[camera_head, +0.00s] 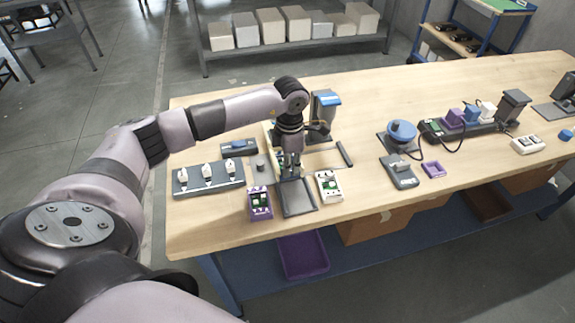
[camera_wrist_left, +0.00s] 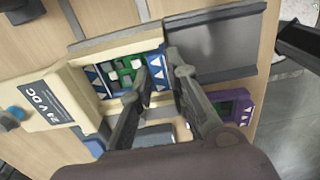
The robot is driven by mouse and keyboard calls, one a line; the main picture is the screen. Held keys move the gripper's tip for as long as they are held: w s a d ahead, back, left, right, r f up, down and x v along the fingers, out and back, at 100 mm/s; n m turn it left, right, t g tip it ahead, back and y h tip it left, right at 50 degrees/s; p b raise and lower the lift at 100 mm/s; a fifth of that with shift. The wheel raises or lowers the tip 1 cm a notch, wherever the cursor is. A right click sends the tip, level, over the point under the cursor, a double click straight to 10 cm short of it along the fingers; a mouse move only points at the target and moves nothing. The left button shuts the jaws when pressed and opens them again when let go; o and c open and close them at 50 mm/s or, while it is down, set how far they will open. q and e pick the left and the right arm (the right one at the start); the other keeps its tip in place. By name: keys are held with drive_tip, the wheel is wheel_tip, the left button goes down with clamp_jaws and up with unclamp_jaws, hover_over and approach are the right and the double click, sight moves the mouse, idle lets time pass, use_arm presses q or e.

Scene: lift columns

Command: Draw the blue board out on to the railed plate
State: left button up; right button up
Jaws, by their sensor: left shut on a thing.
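The blue board (camera_wrist_left: 98,82) has white triangles along its edges and green and grey parts on its face. It sits flat in the cream "24 V DC" housing (camera_wrist_left: 50,105). My left gripper (camera_wrist_left: 164,76) is shut on the board's edge on the plate's side, one finger on each side of it. In the head view my left gripper (camera_head: 290,170) points down and hides most of the board. The railed plate (camera_wrist_left: 222,45) is dark grey, bare and beside the housing. In the head view the plate (camera_head: 299,199) lies nearer me than the gripper. My right gripper is out of view.
A purple board (camera_head: 260,203) stands left of the plate, and a white board (camera_head: 328,186) is at its right. A grey base with white knobs (camera_head: 208,176) is further left. A blue-topped box (camera_head: 325,104) stands behind. The table's front strip is clear.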

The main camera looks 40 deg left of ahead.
use_arm(q)
clamp_jaws()
drive_tip(key=shift+s+d, duration=0.1)
drive_tip(key=shift+s+d+p, duration=0.45)
drive_tip(key=shift+s+d, duration=0.3)
drive_tip(key=shift+d, duration=0.15)
drive_tip(key=shift+s+d+p, duration=0.5)
drive_tip(key=shift+s+d, duration=0.95)
drive_tip(key=shift+d, duration=0.25)
drive_tip(key=shift+s+d, duration=0.95)
drive_tip(key=shift+d, duration=0.1)
drive_tip(key=o, duration=0.6)
unclamp_jaws()
